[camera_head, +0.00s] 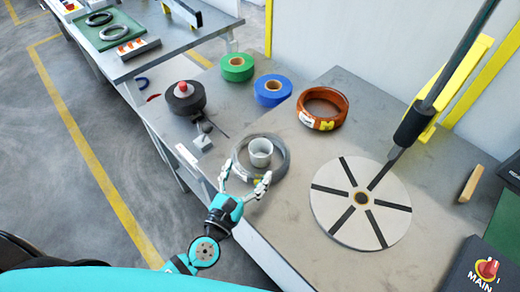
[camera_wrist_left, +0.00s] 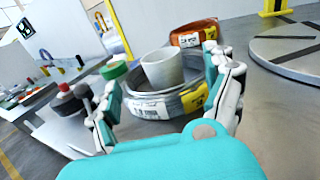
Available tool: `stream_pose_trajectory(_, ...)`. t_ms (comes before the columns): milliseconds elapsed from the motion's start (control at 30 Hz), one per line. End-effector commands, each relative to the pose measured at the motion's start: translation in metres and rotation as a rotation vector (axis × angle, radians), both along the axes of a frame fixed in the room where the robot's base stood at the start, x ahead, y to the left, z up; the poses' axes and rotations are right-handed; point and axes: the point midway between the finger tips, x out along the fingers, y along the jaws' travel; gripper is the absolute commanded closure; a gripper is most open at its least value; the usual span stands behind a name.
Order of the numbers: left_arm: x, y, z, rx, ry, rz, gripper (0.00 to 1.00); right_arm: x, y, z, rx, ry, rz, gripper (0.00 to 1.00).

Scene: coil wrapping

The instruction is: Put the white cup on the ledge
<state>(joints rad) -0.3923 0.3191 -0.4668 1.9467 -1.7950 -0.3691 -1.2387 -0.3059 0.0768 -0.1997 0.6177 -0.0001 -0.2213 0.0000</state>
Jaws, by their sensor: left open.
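The white cup (camera_head: 260,152) stands upright inside a grey coil ring (camera_head: 283,164) on the grey work surface. It also shows in the left wrist view (camera_wrist_left: 162,70), with the grey coil (camera_wrist_left: 150,105) around its lower part. My left gripper (camera_head: 245,178) is open and empty, its fingers pointing towards the cup from the near side. In the left wrist view its fingers (camera_wrist_left: 170,102) stand to either side of the coil and cup, apart from the cup. My right gripper is not in view. I cannot tell which surface is the ledge.
An orange coil (camera_head: 322,107), blue tape (camera_head: 272,90), green tape (camera_head: 237,67) and a dark spool (camera_head: 185,98) stand behind the cup. A striped white disc (camera_head: 360,203) lies to the right, under a dark slanted rod (camera_head: 440,90). A main switch box (camera_head: 478,268) is at lower right.

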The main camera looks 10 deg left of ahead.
Motion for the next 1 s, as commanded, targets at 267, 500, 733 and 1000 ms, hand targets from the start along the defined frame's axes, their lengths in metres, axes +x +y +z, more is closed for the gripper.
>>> stream_pose_trajectory(267, 0.025, -0.005, 0.0, 0.0, 0.0, 0.0, 0.15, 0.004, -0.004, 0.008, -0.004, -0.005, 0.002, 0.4)
stream_pose_trajectory(500, 0.06, -0.011, 0.002, 0.0, -0.002, 0.001, 0.15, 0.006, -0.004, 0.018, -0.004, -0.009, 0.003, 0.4)
stream_pose_trajectory(733, 0.079, -0.015, 0.0, -0.001, 0.001, 0.0, 0.15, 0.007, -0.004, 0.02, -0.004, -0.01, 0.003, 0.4)
stream_pose_trajectory(1000, 0.079, -0.015, -0.001, -0.001, 0.001, 0.0, 0.22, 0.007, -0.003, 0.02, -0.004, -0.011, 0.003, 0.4)
